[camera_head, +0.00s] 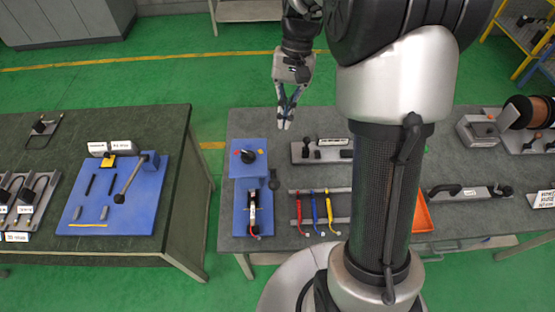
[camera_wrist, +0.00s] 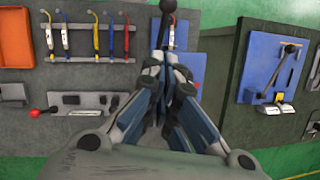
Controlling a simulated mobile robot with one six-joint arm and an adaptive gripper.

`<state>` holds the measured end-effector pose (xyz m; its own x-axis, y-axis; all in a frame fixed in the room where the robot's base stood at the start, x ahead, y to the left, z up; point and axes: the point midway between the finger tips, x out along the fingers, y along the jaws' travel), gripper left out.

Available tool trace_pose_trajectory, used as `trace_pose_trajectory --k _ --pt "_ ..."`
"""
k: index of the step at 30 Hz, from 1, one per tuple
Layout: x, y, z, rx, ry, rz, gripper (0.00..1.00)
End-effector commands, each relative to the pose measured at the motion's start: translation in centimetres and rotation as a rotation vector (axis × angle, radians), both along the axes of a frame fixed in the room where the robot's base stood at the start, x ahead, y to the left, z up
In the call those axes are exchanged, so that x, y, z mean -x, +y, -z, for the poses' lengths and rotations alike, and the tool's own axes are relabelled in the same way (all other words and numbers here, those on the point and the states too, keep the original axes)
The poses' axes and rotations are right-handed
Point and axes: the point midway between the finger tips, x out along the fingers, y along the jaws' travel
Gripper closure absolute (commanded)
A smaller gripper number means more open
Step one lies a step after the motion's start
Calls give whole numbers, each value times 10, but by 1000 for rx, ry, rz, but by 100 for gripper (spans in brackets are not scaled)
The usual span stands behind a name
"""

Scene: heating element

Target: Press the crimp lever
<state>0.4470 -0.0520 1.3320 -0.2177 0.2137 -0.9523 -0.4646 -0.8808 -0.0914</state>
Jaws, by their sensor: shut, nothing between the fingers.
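A long grey lever with a black ball knob (camera_head: 120,198) is hinged at the upper right of a blue board (camera_head: 82,219) on the left table. It slants down and left across the board, and its label is too small to read. I cannot tell for sure that it is the crimp lever. The lever also shows at the right of the wrist view (camera_wrist: 282,64). My gripper (camera_head: 285,127) is shut and empty, pointing down above the back edge of the right table, well to the right of this lever. Its closed fingers fill the middle of the wrist view (camera_wrist: 167,62).
The right table (camera_head: 275,262) bears a blue box with a black knob (camera_head: 249,157), a blue stand with a cable (camera_head: 253,212), and a rack of coloured tools (camera_head: 314,210). An orange tray (camera_head: 423,213) lies partly behind my arm. A gap separates the tables.

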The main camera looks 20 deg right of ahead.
Motion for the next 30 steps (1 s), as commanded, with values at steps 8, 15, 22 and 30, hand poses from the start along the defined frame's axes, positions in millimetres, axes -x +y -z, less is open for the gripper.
trace_pose_trajectory --k 8,15,22,30 --pt "8 7 31 -1 5 -2 100" --pt "20 18 80 0 4 -2 100" --pt "40 32 105 0 2 -1 100" --pt "52 39 113 1 0 -1 100"
